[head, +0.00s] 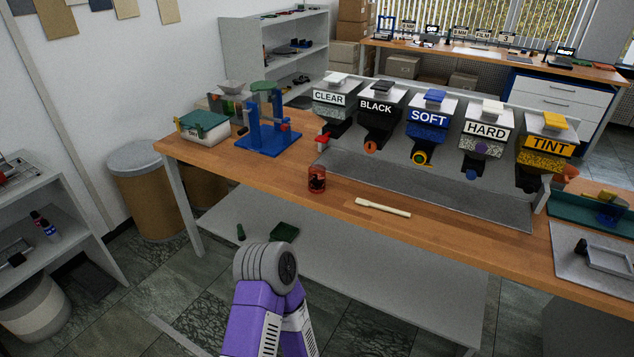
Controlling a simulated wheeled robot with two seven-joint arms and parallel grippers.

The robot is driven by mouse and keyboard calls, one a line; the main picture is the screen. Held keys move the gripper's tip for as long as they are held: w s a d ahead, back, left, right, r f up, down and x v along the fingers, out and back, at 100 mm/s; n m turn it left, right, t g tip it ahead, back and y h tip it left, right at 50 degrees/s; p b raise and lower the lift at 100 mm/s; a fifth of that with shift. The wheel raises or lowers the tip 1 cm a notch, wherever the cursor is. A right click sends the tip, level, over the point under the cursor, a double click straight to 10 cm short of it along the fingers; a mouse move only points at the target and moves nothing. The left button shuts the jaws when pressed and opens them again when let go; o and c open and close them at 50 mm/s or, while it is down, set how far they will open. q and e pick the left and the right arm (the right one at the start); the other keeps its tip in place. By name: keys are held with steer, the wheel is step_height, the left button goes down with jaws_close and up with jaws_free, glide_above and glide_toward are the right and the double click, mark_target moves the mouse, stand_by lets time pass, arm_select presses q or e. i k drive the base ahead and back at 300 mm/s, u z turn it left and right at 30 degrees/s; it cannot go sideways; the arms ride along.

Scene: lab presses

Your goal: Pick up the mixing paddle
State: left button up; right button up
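A flat cream stick that looks like the mixing paddle (383,208) lies near the front edge of the wooden table (440,222), right of a small reddish-brown jar (317,179). It lies flat and nothing touches it. One of my arms, purple with a grey round joint, rises at the bottom of the head view, left of centre. No gripper fingers show on it, and neither gripper is in view.
Behind the paddle stand dispensers labelled CLEAR, BLACK, SOFT, HARD and TINT (546,144) over a grey tray (430,188). A blue press (267,138) and a green-lidded box (203,127) stand left. A grey shelf (330,270) lies below the tabletop.

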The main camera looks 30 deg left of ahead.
mark_target(367, 203)
steer(key=z, duration=0.2)
steer(key=k, duration=0.85)
steer(key=z, duration=0.5)
steer(key=i, duration=1.8)
steer(key=u, duration=1.1)
